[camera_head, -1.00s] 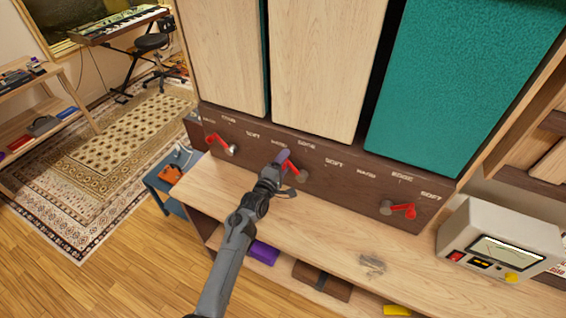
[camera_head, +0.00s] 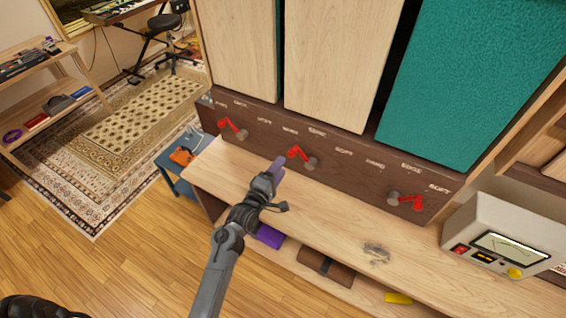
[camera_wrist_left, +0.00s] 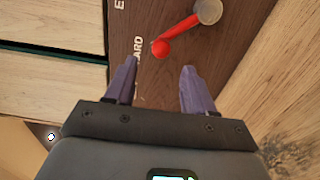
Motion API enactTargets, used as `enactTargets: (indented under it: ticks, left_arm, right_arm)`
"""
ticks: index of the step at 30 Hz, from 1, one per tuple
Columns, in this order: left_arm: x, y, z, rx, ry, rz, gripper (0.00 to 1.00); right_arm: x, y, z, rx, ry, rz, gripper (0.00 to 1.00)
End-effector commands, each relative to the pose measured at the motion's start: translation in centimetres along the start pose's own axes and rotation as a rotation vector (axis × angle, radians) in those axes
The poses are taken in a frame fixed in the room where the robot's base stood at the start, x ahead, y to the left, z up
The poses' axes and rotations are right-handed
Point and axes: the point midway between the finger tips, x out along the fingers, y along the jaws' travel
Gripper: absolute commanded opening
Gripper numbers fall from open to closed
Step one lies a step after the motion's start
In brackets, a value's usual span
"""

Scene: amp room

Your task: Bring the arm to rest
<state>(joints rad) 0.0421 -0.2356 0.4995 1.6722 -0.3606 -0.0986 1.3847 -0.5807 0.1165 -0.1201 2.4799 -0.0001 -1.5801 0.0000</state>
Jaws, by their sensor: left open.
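My left gripper (camera_head: 278,168) has purple fingers and is above the wooden bench top, in front of the dark brown panel. In the left wrist view its two fingers (camera_wrist_left: 156,80) are apart with nothing between them. A red lever (camera_wrist_left: 180,34) with a grey hub lies just beyond the fingertips there, apart from them. In the head view, the panel carries three red levers: a left one (camera_head: 233,128), a middle one (camera_head: 301,157) nearest my gripper, and a right one (camera_head: 405,201). A black rounded part at the bottom left edge may be mine.
Tall wood panels (camera_head: 338,60) and a teal panel (camera_head: 445,80) rise behind the levers. A beige meter box (camera_head: 505,240) stands at the right of the bench top (camera_head: 330,215). Purple (camera_head: 270,236), brown (camera_head: 325,266) and yellow (camera_head: 398,298) items lie below. Open floor is at left.

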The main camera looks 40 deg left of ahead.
Motion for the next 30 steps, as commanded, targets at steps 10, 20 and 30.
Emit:
enactTargets:
  ticks: [10, 20, 30]
  left_arm:
    - [-0.4, 0.0, 0.0, 0.0, 0.0, 0.001, 0.54]
    - [-1.4, -1.6, -0.3, 0.008, 0.0, -0.028, 0.54]
    - [-9.7, -6.1, 2.2, 0.249, -0.154, -0.203, 0.54]
  right_arm:
    - [0.0, 0.0, 0.0, 0.001, 0.0, -0.001, 0.43]
    - [0.0, 0.1, 0.0, -0.003, 0.0, 0.003, 0.43]
    - [-0.1, 0.2, 0.0, -0.008, 0.0, 0.007, 0.43]
